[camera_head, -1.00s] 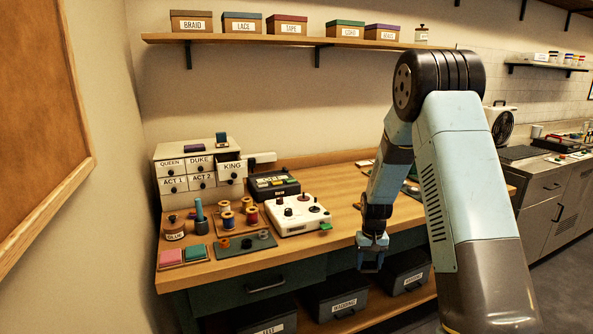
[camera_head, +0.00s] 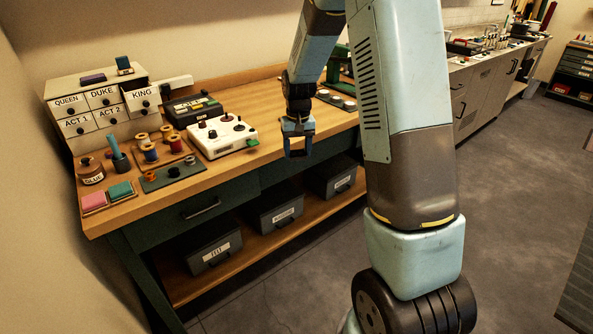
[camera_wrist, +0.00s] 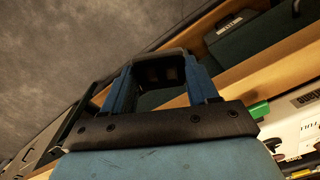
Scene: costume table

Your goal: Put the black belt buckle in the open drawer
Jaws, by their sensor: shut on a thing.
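My gripper (camera_head: 297,138) hangs in front of the table's front edge, to the right of the white control box. Its two blue fingers are shut on a black, frame-shaped piece, the belt buckle (camera_wrist: 158,54), which bridges the fingertips in the wrist view. In the head view the buckle (camera_head: 298,153) is small and dark at the finger ends. The small white cabinet (camera_head: 92,90) stands at the back left of the table. Its drawer marked KING (camera_head: 143,98) juts out farther than its neighbours. The inside of that drawer is hard to see.
Labelled bins (camera_head: 214,250) sit on the shelf below. Bare tabletop (camera_head: 262,108) lies behind my gripper.

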